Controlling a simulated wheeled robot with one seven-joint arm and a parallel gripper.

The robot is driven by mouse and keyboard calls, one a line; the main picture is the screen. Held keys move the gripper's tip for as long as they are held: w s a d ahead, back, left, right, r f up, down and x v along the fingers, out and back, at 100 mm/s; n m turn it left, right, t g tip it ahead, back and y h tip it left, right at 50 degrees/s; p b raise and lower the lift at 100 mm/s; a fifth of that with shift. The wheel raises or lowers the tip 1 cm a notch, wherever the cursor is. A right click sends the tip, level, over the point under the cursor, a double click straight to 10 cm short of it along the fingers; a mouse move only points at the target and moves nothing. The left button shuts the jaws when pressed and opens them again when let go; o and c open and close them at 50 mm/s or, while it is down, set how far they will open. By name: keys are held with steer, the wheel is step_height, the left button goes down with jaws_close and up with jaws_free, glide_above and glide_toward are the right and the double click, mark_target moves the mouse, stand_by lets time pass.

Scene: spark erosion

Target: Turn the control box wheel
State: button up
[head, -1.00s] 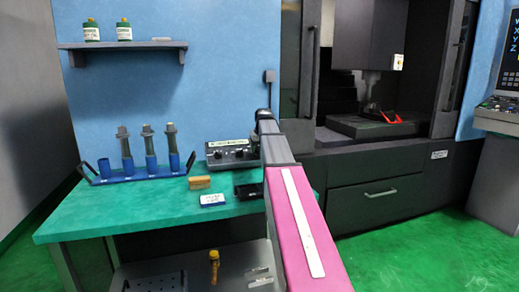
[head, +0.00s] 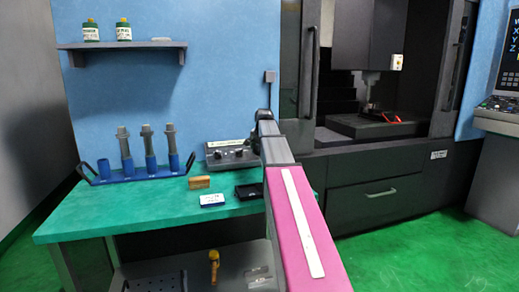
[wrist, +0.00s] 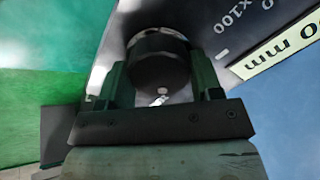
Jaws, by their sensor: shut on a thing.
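The control box (head: 230,154) is a dark box with a light label strip and several knobs, standing at the back right of the green bench. In the wrist view its face (wrist: 215,35) fills the upper part, with "x100" and "mm" markings. A round black wheel (wrist: 158,68) on that face sits between the two fingers of my gripper (wrist: 160,85). The fingers are closed on the wheel's sides. In the head view my arm hides the gripper and the right end of the box.
A blue rack (head: 140,175) with several holders stands at the bench's left. A tan block (head: 199,182), a white-and-blue box (head: 212,200) and a black tray (head: 249,190) lie in front of the control box. A dark machine (head: 385,120) stands to the right.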

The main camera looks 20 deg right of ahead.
steer(key=m, duration=0.6)
steer(key=shift+s+f+m, duration=0.15)
steer(key=shift+f+m, duration=0.05)
steer(key=shift+m, duration=0.1)
steer(key=m, duration=0.6)
steer(key=shift+s, duration=0.15)
steer(key=shift+f, duration=0.1)
steer(key=o, duration=0.9)
steer(key=shift+s+r, duration=0.1)
steer(key=shift+r, duration=0.55)
steer(key=v, duration=0.9)
steer(key=shift+r, duration=0.3)
